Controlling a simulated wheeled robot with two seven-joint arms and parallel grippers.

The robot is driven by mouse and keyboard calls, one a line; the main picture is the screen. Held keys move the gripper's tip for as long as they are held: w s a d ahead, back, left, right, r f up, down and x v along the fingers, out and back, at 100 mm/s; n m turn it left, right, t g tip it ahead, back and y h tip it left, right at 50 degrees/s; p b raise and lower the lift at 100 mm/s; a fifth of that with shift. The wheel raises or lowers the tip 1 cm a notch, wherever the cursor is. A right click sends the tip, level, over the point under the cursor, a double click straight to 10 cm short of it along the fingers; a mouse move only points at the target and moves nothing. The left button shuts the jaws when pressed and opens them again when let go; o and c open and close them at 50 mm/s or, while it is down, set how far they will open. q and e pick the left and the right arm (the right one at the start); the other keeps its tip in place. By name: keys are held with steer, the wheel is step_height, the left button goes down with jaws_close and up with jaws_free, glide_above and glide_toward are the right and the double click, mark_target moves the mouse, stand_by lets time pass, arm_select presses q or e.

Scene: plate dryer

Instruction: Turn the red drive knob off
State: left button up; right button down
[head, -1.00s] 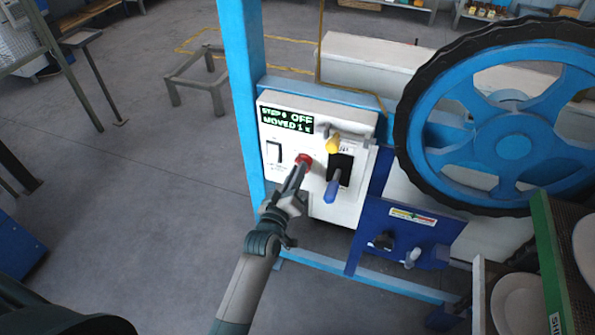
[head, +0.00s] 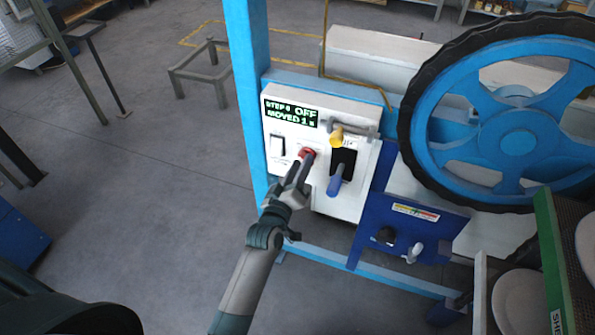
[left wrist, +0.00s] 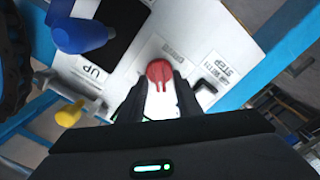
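My left gripper (head: 301,169) reaches up to the knob from below. In the left wrist view the knob (left wrist: 160,72) shows just beyond the fingertips, about in line with the gap between them. The fingers (left wrist: 160,86) are apart, with white panel visible between them. Contact with the knob cannot be told. My right gripper is not in view.
A blue-handled lever (head: 336,184) and a yellow knob (head: 337,135) are close on the right. A blue post (head: 246,85) stands left of the panel. A large blue wheel (head: 515,140) is farther right.

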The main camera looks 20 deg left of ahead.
arm_select(q)
steer(key=shift+s, duration=0.1)
steer(key=s+b, duration=0.5)
steer(key=s, duration=1.2)
steer(key=shift+a, duration=0.3)
steer(key=shift+s, duration=0.1)
